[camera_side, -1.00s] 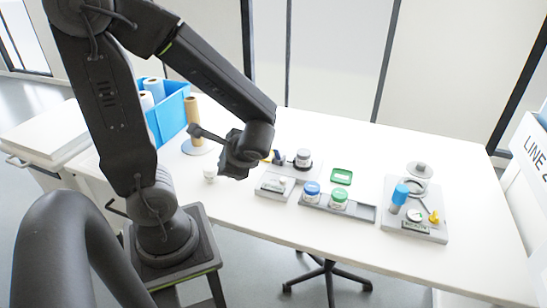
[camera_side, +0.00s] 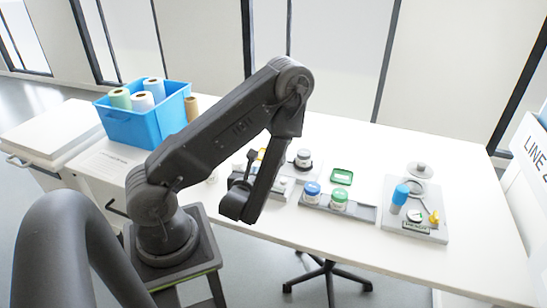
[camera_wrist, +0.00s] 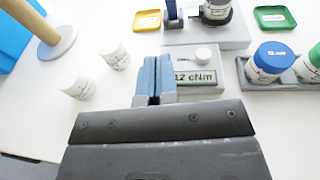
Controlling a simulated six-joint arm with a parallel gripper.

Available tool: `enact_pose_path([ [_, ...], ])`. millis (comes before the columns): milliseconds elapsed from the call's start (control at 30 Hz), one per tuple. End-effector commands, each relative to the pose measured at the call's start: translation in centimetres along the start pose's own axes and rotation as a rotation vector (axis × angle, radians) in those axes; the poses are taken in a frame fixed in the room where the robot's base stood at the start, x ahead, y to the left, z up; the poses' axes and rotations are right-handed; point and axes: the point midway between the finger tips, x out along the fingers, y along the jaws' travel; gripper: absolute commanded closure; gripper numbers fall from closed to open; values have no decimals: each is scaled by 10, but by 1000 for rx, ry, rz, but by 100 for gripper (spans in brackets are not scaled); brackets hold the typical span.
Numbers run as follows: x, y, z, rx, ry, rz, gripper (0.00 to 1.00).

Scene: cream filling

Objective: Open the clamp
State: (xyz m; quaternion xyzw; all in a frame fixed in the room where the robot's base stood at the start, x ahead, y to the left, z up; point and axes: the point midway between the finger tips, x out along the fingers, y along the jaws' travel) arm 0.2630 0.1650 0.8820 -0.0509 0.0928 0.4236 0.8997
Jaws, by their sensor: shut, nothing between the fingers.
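The clamp (camera_wrist: 194,20) appears at the top of the wrist view on a grey plate, with dark jaws around a white jar (camera_wrist: 217,12) and an upright blue part (camera_wrist: 171,10) on its left. The picture's top edge cuts it off. In the side view the jar (camera_side: 304,156) stands in a dark holder; my arm partly hides the area to its left. My gripper (camera_wrist: 152,66) has its blue fingers together and empty. The fingertips appear below the clamp in the wrist view, overlapping the left end of the display unit; I cannot tell whether they touch it.
The display unit (camera_wrist: 200,77) reads "12 cNm" and has a white knob. Blue-lidded (camera_side: 311,190) and green-lidded (camera_side: 339,197) jars stand in a tray. Two white cups (camera_wrist: 115,58) stand left of my gripper. A blue bin (camera_side: 140,125) holds rolls. Bare table lies in front.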

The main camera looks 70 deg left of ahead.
Motion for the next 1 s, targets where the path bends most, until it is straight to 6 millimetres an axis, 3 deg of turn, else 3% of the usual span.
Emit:
enact_pose_path([
  [200,-1,-7,-20,35,50,-86,100],
  [633,3,-8,-21,33,50,-89,100],
  [767,17,-8,-21,31,49,-86,100],
  [1000,65,-12,-23,31,48,-85,100],
])
